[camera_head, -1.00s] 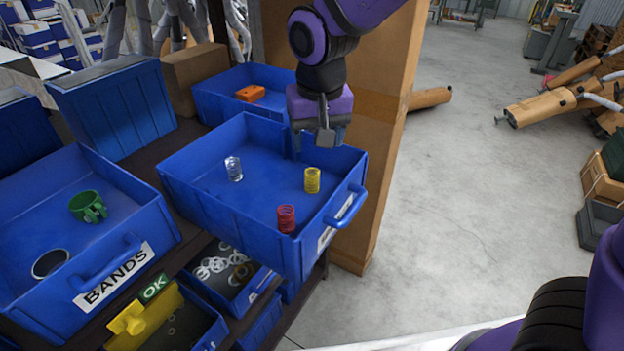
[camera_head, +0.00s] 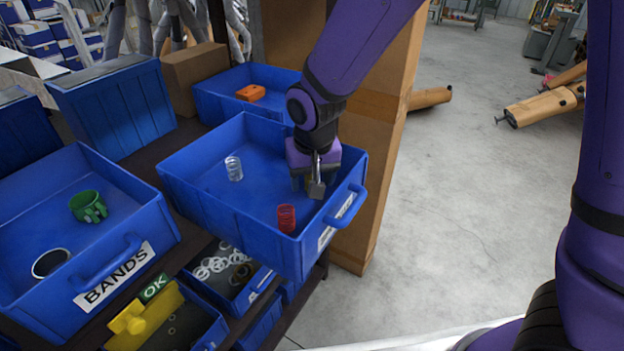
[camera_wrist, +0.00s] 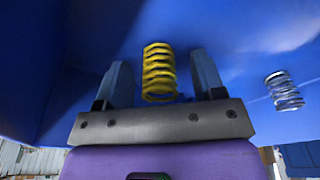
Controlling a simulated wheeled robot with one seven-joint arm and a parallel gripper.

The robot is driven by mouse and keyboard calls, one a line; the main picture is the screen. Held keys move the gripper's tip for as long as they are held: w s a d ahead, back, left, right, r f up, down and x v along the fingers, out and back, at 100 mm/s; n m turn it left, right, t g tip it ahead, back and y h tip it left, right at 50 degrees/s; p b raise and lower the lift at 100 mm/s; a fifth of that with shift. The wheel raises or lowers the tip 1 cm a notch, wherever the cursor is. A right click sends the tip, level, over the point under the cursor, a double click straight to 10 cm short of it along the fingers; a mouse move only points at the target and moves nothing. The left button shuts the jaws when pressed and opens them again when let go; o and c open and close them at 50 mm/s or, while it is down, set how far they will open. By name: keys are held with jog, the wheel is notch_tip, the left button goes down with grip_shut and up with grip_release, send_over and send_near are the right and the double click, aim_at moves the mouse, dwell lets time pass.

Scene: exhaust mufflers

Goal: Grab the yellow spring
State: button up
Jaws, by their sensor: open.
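The yellow spring (camera_wrist: 158,73) stands between the two open fingers of my gripper (camera_wrist: 164,78) in the wrist view, with a gap on each side. In the head view my gripper (camera_head: 308,183) is down inside the blue bin (camera_head: 205,195), and it hides nearly all of the yellow spring. A red spring (camera_head: 286,218) stands in the same bin, nearer its front. A silver spring (camera_head: 234,168) stands to the left, and it also shows at the right of the wrist view (camera_wrist: 284,91).
The bin's front wall with its handle (camera_head: 346,207) is close to my gripper. A bin labelled BANDS (camera_head: 150,225) with a green part stands at left. A bin with an orange part (camera_head: 250,93) is behind. A tall cardboard box (camera_head: 385,130) stands at right.

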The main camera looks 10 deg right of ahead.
jog(key=shift+f, duration=0.15)
jog(key=c, duration=1)
